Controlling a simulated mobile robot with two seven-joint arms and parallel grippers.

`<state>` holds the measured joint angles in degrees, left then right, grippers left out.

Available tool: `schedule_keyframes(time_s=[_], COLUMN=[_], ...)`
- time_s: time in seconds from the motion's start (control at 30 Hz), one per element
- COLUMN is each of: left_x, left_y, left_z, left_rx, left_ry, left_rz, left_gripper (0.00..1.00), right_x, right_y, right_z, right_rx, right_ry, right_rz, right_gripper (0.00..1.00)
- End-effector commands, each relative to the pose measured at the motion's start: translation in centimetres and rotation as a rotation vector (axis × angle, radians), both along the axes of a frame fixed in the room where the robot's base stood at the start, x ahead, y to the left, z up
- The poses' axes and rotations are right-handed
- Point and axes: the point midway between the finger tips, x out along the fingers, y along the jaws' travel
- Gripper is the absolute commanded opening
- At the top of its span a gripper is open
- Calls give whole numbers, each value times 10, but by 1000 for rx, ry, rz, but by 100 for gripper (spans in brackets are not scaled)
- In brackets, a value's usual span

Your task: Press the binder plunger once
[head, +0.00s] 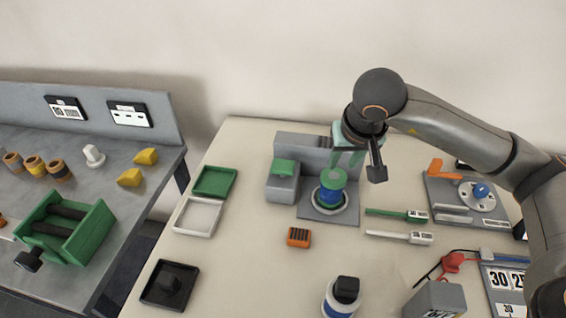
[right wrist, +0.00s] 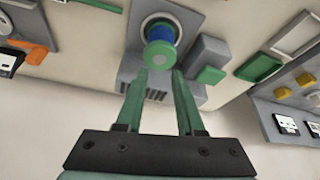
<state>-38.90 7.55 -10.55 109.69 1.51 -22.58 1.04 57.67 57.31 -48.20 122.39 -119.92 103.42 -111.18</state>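A grey station (head: 316,214) on the cream table bears a ring with a blue cylinder with a green top (head: 331,185) standing in it. A grey block with a green pad (head: 284,167) stands beside it. A white and blue round container with a black cap (head: 346,289) stands at the front of the table. I cannot tell for certain which part is the binder plunger. My right gripper (head: 347,168) is just above and behind the green top. In the right wrist view its two green fingers (right wrist: 159,74) are apart with nothing between them. My left gripper is not in view.
Green (head: 214,181) and white (head: 197,217) trays lie left of the station, a black tray (head: 169,284) nearer. An orange block (head: 299,237) and two handled tools (head: 399,237) lie nearby. A grey box (head: 435,299) stands at front right. A second bench (head: 107,250) is at left.

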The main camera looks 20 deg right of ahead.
Motion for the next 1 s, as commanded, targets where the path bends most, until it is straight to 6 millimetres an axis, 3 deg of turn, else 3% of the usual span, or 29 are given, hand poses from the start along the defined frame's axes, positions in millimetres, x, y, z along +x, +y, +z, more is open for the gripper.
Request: schedule_keyframes(time_s=[0.03,0.3,1.0], left_x=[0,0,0], left_y=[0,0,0], left_z=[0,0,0], left_rx=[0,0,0], left_ry=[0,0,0], left_rz=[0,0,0], left_gripper=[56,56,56], right_x=[0,0,0], right_y=[0,0,0], right_z=[0,0,0], right_rx=[0,0,0], right_ry=[0,0,0], right_rz=[0,0,0], right_gripper=[30,0,0])
